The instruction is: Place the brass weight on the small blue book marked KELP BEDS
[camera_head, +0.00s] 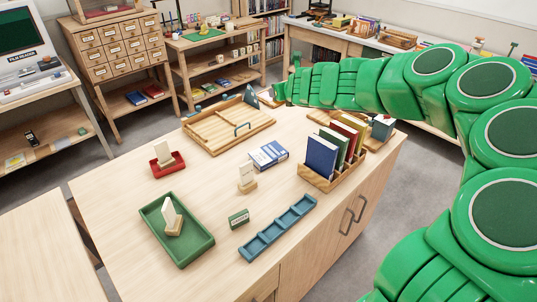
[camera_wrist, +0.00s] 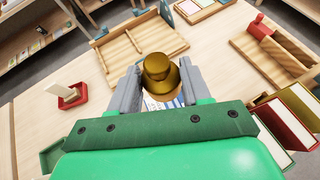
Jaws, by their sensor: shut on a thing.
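The brass weight (camera_wrist: 160,72), round with a knob on top, is between the two grey fingers of my gripper (camera_wrist: 156,88) in the wrist view. The gripper is shut on it. A small blue book with a white panel (camera_head: 268,155) lies flat on the table in the head view; its title is too small to read. Part of what looks like this book (camera_wrist: 160,103) shows below the weight in the wrist view, mostly hidden by the weight and gripper. In the head view my arm reaches in from the right; the weight and fingers cannot be made out there.
A wooden tray (camera_head: 208,137) lies behind the book. A wooden rack (camera_head: 318,181) of upright books stands to its right. A card in a wooden stand (camera_head: 247,187), a red tray (camera_head: 178,168), a green tray (camera_head: 197,249) and a blue divided tray (camera_head: 278,228) are nearby.

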